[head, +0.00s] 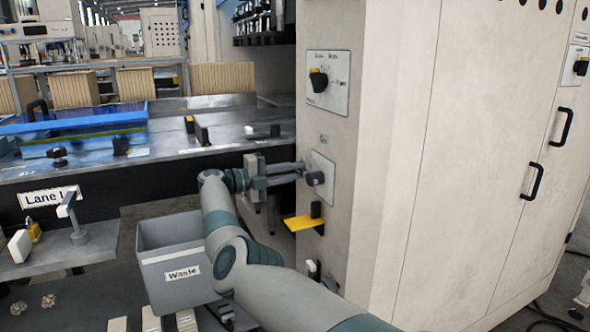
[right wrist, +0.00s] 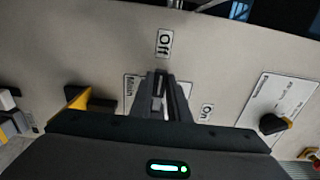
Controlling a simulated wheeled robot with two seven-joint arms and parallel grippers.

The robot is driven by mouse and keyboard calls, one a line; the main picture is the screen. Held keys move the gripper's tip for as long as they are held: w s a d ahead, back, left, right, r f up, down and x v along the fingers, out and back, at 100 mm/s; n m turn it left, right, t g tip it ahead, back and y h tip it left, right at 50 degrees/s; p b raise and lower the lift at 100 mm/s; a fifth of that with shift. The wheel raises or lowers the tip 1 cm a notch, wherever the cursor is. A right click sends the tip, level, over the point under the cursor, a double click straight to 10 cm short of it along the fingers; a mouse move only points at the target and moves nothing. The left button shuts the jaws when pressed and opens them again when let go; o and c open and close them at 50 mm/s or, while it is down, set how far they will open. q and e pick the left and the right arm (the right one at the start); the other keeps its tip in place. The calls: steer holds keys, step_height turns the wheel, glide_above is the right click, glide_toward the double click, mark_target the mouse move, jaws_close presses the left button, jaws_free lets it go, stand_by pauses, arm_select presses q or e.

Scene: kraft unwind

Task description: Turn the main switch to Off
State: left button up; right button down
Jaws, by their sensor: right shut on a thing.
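The main switch (head: 317,178) is a dark knob on a pale plate on the front of the beige cabinet. My right gripper (head: 298,174) reaches it from the left and is shut on it. In the right wrist view the fingers meet over the plate marked Main (right wrist: 129,88), and they hide most of the knob. I cannot tell clearly which label the knob points at. My left gripper is not in view.
A black selector knob (head: 319,80) is on a plate above. A yellow lever (head: 302,222) sticks out below the switch. A grey Waste bin (head: 165,255) stands below left of the gripper. The cabinet's doors have black handles (head: 537,181).

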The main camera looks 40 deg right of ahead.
steer(key=shift+f, duration=0.1)
stand_by(0.3)
steer(key=c, duration=1.7)
jaws_free()
steer(key=shift+w, duration=0.1)
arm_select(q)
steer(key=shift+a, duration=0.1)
arm_select(e)
steer(key=shift+a, duration=0.1)
